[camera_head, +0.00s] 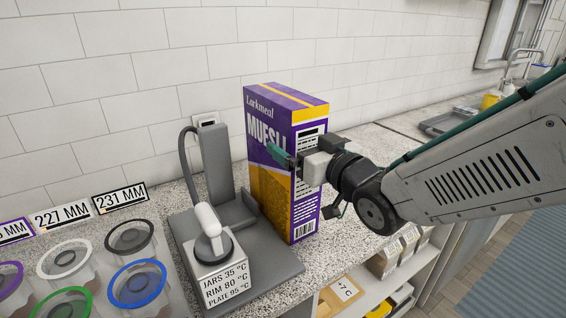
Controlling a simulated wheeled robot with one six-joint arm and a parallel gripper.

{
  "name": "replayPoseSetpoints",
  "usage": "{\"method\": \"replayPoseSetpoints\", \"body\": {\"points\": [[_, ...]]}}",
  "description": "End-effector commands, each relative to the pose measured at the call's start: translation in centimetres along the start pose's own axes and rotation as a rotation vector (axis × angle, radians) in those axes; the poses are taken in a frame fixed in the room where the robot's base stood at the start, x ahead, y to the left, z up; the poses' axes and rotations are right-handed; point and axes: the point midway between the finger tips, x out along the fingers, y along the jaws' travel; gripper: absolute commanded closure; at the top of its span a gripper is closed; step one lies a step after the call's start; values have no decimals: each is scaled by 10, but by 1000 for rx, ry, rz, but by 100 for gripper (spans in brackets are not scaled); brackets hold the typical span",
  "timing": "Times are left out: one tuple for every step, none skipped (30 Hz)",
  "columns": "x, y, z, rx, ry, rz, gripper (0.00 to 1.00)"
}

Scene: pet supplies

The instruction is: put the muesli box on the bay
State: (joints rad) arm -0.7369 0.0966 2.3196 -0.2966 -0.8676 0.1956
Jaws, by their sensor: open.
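The muesli box (268,185), purple and yellow, stands upright at the right edge of a grey plate with a post and low walls. I cannot tell whether its base rests on the plate or on the counter beside it. My gripper (287,157) is at the box's right side, at about mid-height. It is open, with one teal-tipped finger in front of the printed face; the other finger is hidden. No part is labelled as the bay, so I cannot tell which place it is.
The grey plate (275,272) carries a device with a white handle (208,220) and a temperature label. Several lidded jars (136,283) stand at the left by number cards (119,198). Free speckled counter (350,222) lies right of the box. A grey tray (447,121) lies farther back.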

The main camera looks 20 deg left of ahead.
Motion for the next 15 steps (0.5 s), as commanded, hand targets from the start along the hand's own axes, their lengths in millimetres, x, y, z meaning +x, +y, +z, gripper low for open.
{"method": "replayPoseSetpoints", "body": {"points": [[9, 2, 2, 0, -1, 1, 0], [13, 4, 2, 0, -1, 1, 0], [19, 3, 2, 0, -1, 0, 0], [23, 4, 1, 0, 0, 0, 0], [26, 4, 1, 0, 0, 1, 0], [29, 4, 1, 0, 0, 1, 0], [31, 4, 1, 0, 0, 2, 0], [32, 4, 1, 0, 0, 2, 0], [33, 5, 1, -1, 0, 2, 0], [33, 5, 1, -1, 0, 3, 0], [33, 5, 1, -1, 0, 4, 0], [32, 6, 1, -1, 0, 4, 0], [32, 6, 1, -1, 0, 4, 0], [32, 6, 1, -1, 0, 4, 0], [32, 6, 1, 0, 0, 4, 3]]}}
